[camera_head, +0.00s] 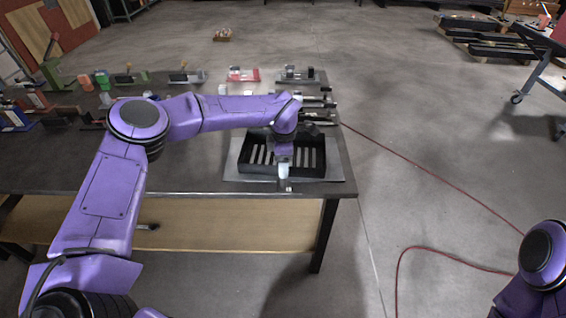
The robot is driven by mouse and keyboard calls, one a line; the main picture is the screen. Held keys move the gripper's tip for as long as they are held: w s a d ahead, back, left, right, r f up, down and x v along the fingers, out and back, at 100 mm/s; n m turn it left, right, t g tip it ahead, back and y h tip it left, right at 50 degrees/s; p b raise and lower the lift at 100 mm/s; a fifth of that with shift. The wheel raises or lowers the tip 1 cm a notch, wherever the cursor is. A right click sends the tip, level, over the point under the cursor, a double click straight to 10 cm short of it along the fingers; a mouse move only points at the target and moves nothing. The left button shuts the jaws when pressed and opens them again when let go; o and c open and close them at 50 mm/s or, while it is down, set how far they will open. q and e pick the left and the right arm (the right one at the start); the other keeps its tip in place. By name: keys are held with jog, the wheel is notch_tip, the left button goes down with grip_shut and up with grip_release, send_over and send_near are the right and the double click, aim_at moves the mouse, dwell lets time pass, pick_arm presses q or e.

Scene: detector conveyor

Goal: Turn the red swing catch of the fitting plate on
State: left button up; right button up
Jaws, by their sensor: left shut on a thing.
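My left gripper (284,184) is at the front edge of the black slotted tray (317,157), low over the grey plate (235,165) under it. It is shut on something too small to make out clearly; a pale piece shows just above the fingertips. I cannot make out a red swing catch here; my gripper and wrist may hide it. A red-based fixture (243,75) stands at the table's back edge, well away from the gripper. My right gripper is out of view; only part of my right arm shows at lower right.
The dark table (190,178) holds several fixtures along its back and left side, including a grey-based one (300,76). My left arm spans the table's middle. A red cable (430,172) crosses the floor at right. A wheeled cart (540,75) stands far right.

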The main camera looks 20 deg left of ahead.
pick_arm(q)
jog(key=o, duration=1.5)
jog(key=shift+d, duration=0.1)
jog(key=shift+w+r, duration=0.1)
jog(key=shift+r, duration=0.15)
notch_tip(320, 180, up, 10)
jog(key=b, duration=0.3)
